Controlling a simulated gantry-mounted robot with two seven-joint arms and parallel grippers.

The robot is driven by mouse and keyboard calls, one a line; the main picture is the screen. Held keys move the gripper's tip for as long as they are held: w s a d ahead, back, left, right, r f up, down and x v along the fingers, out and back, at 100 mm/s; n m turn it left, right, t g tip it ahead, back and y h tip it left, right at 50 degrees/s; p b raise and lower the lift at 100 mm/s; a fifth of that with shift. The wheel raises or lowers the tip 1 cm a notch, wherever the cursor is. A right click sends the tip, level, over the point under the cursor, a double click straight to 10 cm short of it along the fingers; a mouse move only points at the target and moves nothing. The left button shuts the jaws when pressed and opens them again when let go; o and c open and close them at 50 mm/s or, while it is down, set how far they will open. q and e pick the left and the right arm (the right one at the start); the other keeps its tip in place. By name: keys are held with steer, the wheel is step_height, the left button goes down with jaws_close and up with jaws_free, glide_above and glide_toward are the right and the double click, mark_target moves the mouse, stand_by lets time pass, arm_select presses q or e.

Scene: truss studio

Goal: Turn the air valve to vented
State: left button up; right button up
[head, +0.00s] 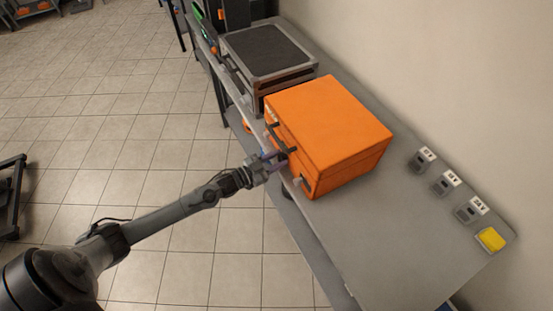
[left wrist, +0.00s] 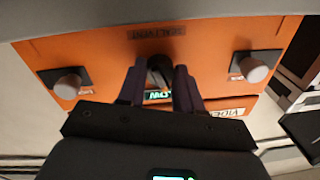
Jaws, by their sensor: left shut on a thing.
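The orange case (head: 330,125) stands on the grey bench, its front panel facing my left arm. In the left wrist view the panel (left wrist: 215,60) carries a dark air valve knob (left wrist: 159,72) below an upside-down label (left wrist: 157,32) that seems to read seal and vent. My left gripper (head: 277,160) is at this panel; in the left wrist view its fingers (left wrist: 160,85) are shut on the knob, one on each side. The knob's exact angle is hard to read. A small lit display (left wrist: 158,97) shows between the fingers. My right gripper is out of view.
Pale round knobs sit left (left wrist: 68,85) and right (left wrist: 254,70) of the valve. A black handle (head: 281,137) juts from the case front. A grey framed stand (head: 268,50) is behind the case. Small labelled holders (head: 445,183) and a yellow block (head: 490,239) line the wall side.

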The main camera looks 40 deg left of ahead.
arm_select(q)
steer(key=m+h, duration=0.1)
steer(key=m, duration=1.2)
steer(key=shift+w+a, duration=0.1)
steer(key=shift+a, duration=0.05)
steer(key=shift+r+m, duration=0.1)
steer(key=shift+m, duration=0.2)
steer(key=o, duration=1)
steer(key=shift+o, duration=0.2)
steer(key=v, duration=1.1)
steer(key=shift+p, duration=0.45)
